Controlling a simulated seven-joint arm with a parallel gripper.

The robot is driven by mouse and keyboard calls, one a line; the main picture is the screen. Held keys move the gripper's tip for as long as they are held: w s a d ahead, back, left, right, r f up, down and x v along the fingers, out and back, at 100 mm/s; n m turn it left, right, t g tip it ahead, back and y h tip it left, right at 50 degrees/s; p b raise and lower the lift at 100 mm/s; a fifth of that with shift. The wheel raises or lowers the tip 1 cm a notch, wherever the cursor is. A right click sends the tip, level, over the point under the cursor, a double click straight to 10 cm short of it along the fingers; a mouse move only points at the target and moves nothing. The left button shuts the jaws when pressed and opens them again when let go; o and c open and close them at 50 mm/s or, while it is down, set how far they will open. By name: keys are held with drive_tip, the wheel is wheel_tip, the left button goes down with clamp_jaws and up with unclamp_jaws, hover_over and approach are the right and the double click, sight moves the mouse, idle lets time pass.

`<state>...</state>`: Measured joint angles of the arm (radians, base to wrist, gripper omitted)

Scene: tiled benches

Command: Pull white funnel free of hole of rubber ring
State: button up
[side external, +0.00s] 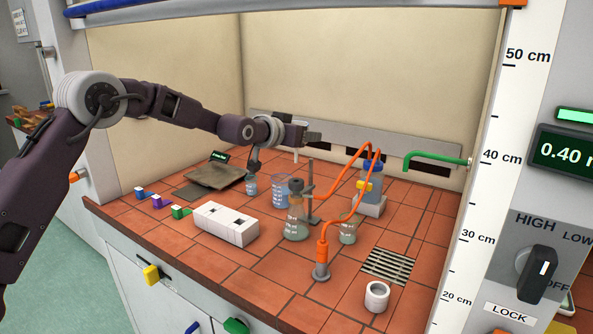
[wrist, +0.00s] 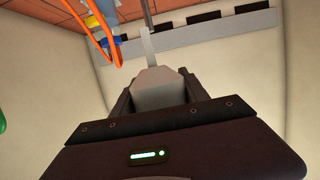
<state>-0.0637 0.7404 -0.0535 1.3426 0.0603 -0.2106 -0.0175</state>
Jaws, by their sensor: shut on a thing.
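The white funnel (wrist: 157,76) is between the two fingers of my gripper (wrist: 160,93) in the wrist view, which shows the bench at the top. Its narrow stem (wrist: 149,44) points toward the bench. In the side external view my gripper (side external: 308,136) is raised above the bench, shut on the funnel. The pale stem (side external: 296,154) hangs below it, and the fingers hide much of the funnel body. A dark ring (side external: 296,186), apparently the rubber ring, sits on the neck of a conical flask (side external: 295,225). The stem's lower end appears above the ring and apart from it.
A metal stand (side external: 311,190) is beside the flask. An orange hose (side external: 351,214) loops to its right, near a blue-capped bottle (side external: 372,182). A beaker (side external: 282,190) stands behind the flask. A white block (side external: 226,224) lies left, and a white cup (side external: 377,297) front right.

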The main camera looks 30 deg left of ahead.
drive_tip(key=shift+r, duration=4)
